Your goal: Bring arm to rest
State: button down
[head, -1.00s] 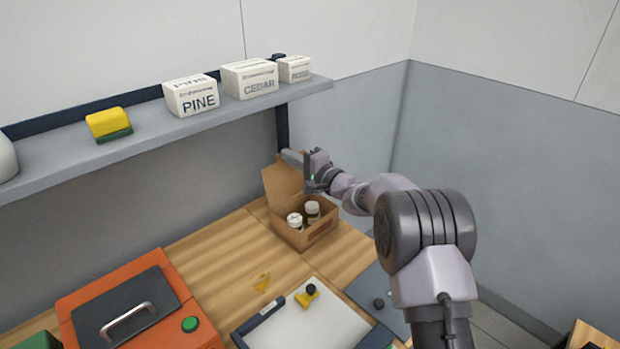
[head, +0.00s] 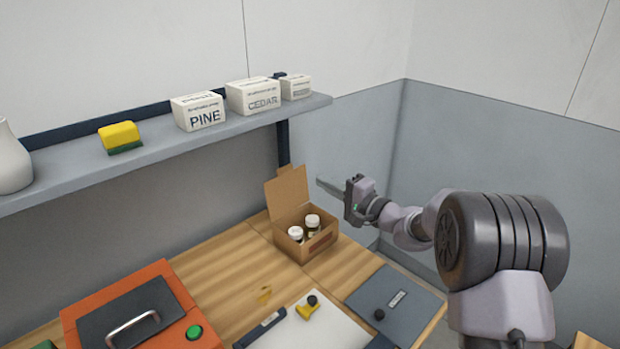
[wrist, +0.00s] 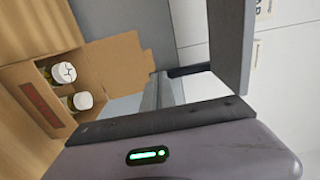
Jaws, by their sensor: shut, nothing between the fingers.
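My gripper (head: 328,187) is shut and empty. It is in the air to the right of the open cardboard box (head: 320,243), level with its raised flap and apart from it. My arm reaches in from the right side of the head view. The box holds two white-capped jars, the left jar (head: 296,234) and the right jar (head: 313,223). In the wrist view the box (wrist: 115,62) is at the left, with both jars upright in it.
A shelf (head: 70,178) with PINE (head: 198,112) and CEDAR (head: 253,97) boxes runs along the wall. An orange case (head: 165,270), a clipboard (head: 300,335) and a grey panel (head: 400,305) lie on the wooden bench (head: 225,262).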

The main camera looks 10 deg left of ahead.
jog(key=s+a+r+n+g, duration=0.1)
jog(key=s+r+n+g, duration=0.35)
jog(key=s, duration=0.85)
jog(key=s+d+r+g+h, duration=0.1)
jog(key=s+d+h, duration=0.15)
jog(key=s, duration=0.55)
jog(key=s+d+g+h, duration=0.1)
jog(key=s+d+h, duration=0.15)
jog(key=s, duration=0.65)
jog(key=s+d+f+h, duration=0.2)
jog(key=s+d+h, duration=0.1)
jog(key=s+d, duration=0.3)
jog(key=s+d+f+m+t+h, duration=0.1)
jog(key=s+d+f+h, duration=0.1)
jog(key=s+d+h, duration=0.2)
jog(key=s+d, duration=0.2)
jog(key=shift+s+d+f, duration=0.3)
jog(key=shift+d, duration=0.1)
jog(key=shift+m+t, duration=0.25)
